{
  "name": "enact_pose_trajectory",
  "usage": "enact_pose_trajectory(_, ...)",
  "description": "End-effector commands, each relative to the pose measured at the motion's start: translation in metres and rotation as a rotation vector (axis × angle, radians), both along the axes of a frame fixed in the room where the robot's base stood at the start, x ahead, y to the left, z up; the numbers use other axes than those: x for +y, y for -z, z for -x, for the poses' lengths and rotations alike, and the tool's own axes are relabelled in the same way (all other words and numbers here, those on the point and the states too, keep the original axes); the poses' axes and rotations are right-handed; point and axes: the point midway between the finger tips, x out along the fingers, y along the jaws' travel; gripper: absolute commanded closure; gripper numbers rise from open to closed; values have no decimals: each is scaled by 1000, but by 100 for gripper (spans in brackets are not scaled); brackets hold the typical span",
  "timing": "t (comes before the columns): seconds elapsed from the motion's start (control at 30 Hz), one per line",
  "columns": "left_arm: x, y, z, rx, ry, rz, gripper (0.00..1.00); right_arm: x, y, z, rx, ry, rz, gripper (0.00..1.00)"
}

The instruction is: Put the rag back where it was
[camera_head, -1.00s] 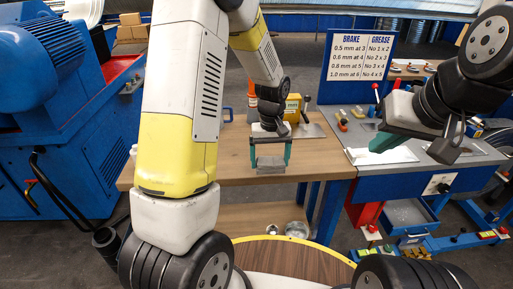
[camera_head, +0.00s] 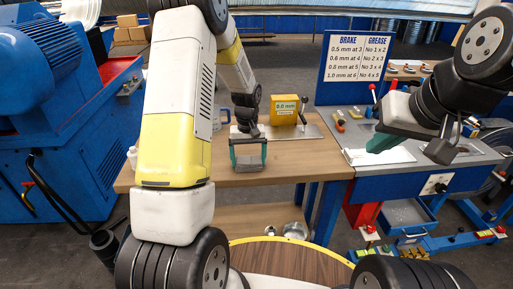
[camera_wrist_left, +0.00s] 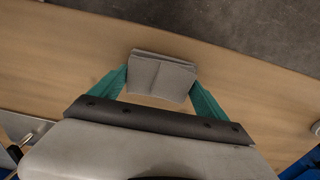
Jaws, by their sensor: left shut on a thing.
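The grey folded rag (camera_wrist_left: 160,78) is between the teal fingers of my left gripper (camera_wrist_left: 162,92) in the left wrist view. In the head view my left gripper (camera_head: 248,157) is shut on the rag (camera_head: 248,161) over the wooden bench (camera_head: 300,160), near its front edge. I cannot tell whether the rag touches the bench top. My right gripper (camera_head: 412,146) hangs over the grey-topped bench at the right, apart from the rag; its jaw opening is unclear.
A yellow box reading 6.0 mm (camera_head: 285,108) stands on a metal plate (camera_head: 308,132) behind the left gripper. A blue-handled thing (camera_head: 219,118) is left of it. A brake and grease sign (camera_head: 360,60) stands behind the right bench. The bench right of the rag is clear.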

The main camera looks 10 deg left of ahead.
Motion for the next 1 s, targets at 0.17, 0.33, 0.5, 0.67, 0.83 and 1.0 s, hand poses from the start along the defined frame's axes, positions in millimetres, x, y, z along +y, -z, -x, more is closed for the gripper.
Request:
enact_pose_trajectory(0.17, 0, 3, 0, 1, 0, 0, 47, 0, 0, 0, 0, 0, 0, 100)
enact_pose_trajectory(0.33, 0, 3, 0, 1, 0, 0, 0, 0, 0, 0, 0, 0, 0, 100)
enact_pose_trajectory(0.5, 0, 1, 0, 0, 0, 0, 0, 0, 0, 0, 0, 0, 0, 100)
enact_pose_trajectory(0.67, 0, -16, -1, -3, 0, 0, 0, 0, 0, 0, 0, 0, 0, 100)
enact_pose_trajectory(0.83, -1, -52, -1, -6, 1, 0, 0, 0, 0, 0, 0, 0, 0, 100)
enact_pose_trajectory(1.0, 0, -88, -1, -4, 0, 0, 0, 0, 0, 0, 0, 0, 0, 100)
